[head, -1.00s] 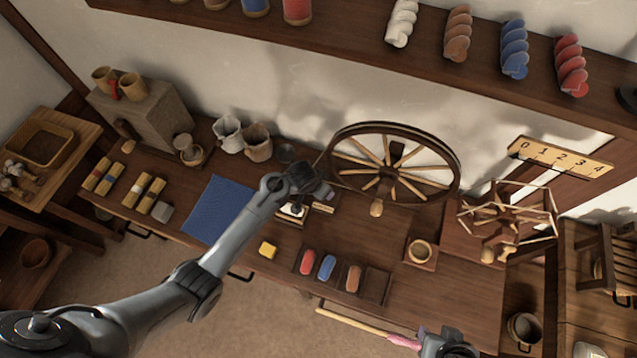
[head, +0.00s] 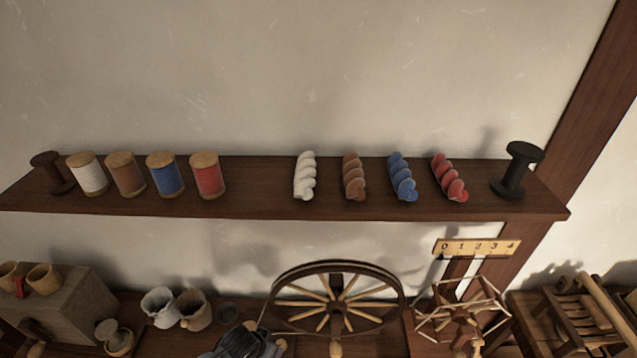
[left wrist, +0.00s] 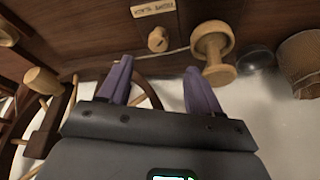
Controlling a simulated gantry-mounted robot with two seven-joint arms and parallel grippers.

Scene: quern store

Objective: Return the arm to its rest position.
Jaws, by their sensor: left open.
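My left arm's dark gripper end shows at the bottom edge of the head view (head: 248,342), in front of the spinning wheel's left side. In the left wrist view my left gripper (left wrist: 158,68) has its two purple fingers spread, with nothing between them. A turned wooden spool-shaped piece (left wrist: 213,52) lies beyond the right finger, and a round wooden knob (left wrist: 158,40) beyond the gap. The rest of my left arm is out of the head view. My right gripper is in neither current view.
The spinning wheel (head: 338,298) stands close to my left gripper. A yarn winder (head: 462,318) is to its right. Two small sacks (head: 178,308) and a stone block (head: 62,305) stand to the left. A shelf (head: 255,206) with spools and yarn skeins runs above.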

